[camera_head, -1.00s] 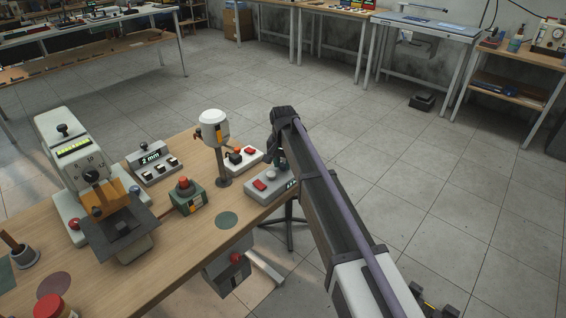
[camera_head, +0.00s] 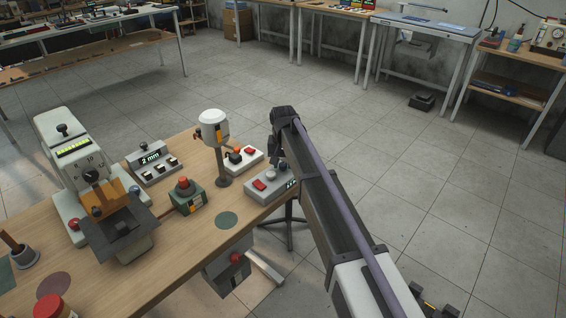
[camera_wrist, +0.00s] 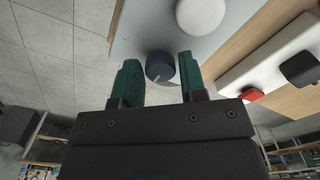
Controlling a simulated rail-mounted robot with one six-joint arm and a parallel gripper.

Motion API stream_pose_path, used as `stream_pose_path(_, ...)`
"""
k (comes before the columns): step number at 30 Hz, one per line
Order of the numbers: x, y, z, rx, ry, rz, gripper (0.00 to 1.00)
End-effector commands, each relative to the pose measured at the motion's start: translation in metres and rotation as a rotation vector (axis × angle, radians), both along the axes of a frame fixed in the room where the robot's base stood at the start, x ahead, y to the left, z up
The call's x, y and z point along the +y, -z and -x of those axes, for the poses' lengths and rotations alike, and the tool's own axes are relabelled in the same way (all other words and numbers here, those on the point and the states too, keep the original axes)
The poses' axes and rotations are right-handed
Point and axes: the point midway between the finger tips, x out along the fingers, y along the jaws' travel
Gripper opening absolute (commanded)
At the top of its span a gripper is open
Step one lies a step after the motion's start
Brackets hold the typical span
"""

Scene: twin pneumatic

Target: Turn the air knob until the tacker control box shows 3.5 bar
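The grey control box (camera_head: 262,193) sits at the right end of the wooden bench in the head view, with a red switch, a white round knob (camera_head: 270,175) and a small display (camera_head: 291,184) too small to read. In the wrist view, a dark blue knob (camera_wrist: 159,66) with a pale pointer mark stands beside the white knob (camera_wrist: 201,12). My gripper (camera_wrist: 160,72) is open, its two green fingers apart, with the blue knob showing between the tips. I cannot tell whether they touch it. In the head view, my gripper (camera_head: 275,158) is above the box's back edge.
A white box with a red switch (camera_head: 234,157), a white canister on a post (camera_head: 213,126) and a green box with a red button (camera_head: 188,199) stand close left. A 2 mm display box (camera_head: 153,162) is farther left. Open floor lies to the right.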

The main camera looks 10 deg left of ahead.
Motion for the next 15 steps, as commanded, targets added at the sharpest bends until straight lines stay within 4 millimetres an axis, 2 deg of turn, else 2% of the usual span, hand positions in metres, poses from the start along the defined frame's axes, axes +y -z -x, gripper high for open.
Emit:
stream_pose_path(1,0.0000,0.0000,-0.0001,0.000,0.000,0.000,0.43)
stream_pose_path(5,0.0000,0.0000,-0.0001,0.000,0.000,0.000,0.56)
stream_pose_path(12,0.0001,-0.0010,-0.0002,0.000,0.001,0.000,0.57)
stream_pose_path(15,0.0001,-0.0087,-0.0002,0.000,0.001,0.000,0.57)
